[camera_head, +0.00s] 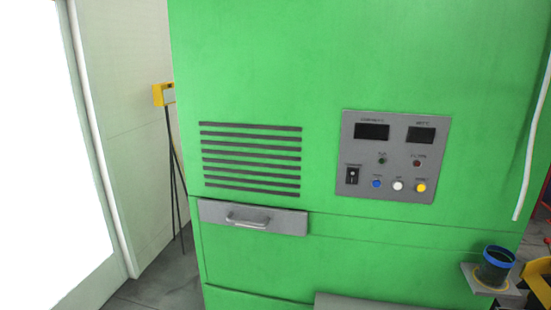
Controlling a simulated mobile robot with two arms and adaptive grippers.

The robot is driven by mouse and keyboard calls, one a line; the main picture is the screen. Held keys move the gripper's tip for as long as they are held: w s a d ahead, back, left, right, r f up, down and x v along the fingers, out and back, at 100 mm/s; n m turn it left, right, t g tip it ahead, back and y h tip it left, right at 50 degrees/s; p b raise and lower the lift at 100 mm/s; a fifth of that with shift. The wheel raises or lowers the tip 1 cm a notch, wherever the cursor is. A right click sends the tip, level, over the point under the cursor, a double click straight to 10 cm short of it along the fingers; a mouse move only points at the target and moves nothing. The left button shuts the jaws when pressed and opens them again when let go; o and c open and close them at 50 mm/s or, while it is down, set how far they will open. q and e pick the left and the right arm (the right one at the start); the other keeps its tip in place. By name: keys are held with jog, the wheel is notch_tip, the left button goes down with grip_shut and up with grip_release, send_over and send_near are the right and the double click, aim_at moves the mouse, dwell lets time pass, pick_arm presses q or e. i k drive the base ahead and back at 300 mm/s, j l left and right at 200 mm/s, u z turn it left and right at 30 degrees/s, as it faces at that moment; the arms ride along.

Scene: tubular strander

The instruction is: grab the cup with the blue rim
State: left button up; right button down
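A dark cup with a blue rim (495,267) stands upright in the lower right of the head view. It sits on a small light-coloured shelf (483,285) at the lower right of the green machine. The cup's inside looks dark and its contents cannot be made out. Neither of my grippers shows in this view.
A large green machine cabinet (260,60) fills most of the view, with a grey control panel (395,200) and a grey drawer (290,222). Yellow parts (540,283) are right of the cup. A yellow device on a stand (164,95) is at left. A white pipe (529,150) hangs above right.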

aim_at(497, 263)
jog(key=z, duration=1.5)
